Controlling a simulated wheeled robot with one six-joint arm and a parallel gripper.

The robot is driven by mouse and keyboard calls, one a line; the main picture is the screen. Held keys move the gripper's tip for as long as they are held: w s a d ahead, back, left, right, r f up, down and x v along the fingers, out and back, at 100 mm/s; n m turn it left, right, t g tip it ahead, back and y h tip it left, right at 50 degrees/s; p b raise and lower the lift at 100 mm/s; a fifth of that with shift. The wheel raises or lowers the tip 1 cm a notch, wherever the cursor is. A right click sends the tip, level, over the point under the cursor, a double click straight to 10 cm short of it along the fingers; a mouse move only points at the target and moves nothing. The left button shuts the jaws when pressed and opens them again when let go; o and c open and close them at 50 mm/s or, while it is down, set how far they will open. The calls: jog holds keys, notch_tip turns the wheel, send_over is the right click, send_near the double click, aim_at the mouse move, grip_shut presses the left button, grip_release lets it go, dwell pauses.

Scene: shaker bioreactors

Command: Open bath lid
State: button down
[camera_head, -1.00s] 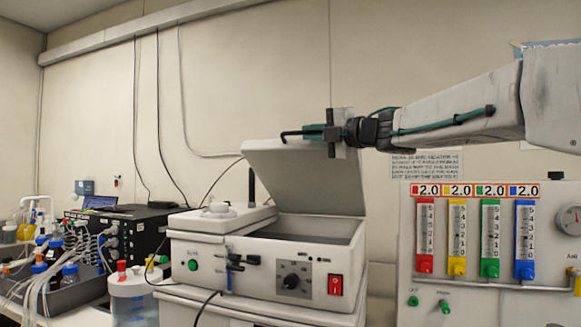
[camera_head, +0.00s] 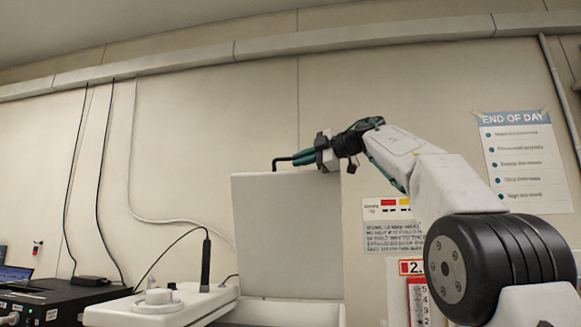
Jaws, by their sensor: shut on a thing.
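The bath lid (camera_head: 288,235) is a pale grey panel that stands nearly upright above the white bath (camera_head: 285,312), whose top only just shows at the bottom of the view. A dark handle (camera_head: 281,161) is at the lid's top edge. My gripper (camera_head: 303,158) is at that top edge, coming from the right, shut on the handle. The exact contact of the fingers on the handle is small and partly hidden. The inside of the bath and its front panel are out of view.
A white unit with a round cap (camera_head: 158,298) and a dark upright probe (camera_head: 206,262) stand left of the lid. A black box (camera_head: 60,300) is further left. A flowmeter panel (camera_head: 418,300) is at lower right, partly behind my arm.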

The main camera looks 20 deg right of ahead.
jog(key=shift+w+d, duration=0.4)
jog(key=shift+w, duration=0.1)
jog(key=c, duration=1.8)
grip_release()
jog(key=shift+o, duration=0.2)
jog(key=shift+a, duration=0.1)
jog(key=shift+r, duration=0.1)
jog(key=shift+s, duration=0.15)
jog(key=v, duration=0.7)
jog(key=shift+s+d, duration=0.2)
jog(key=shift+d, duration=0.05)
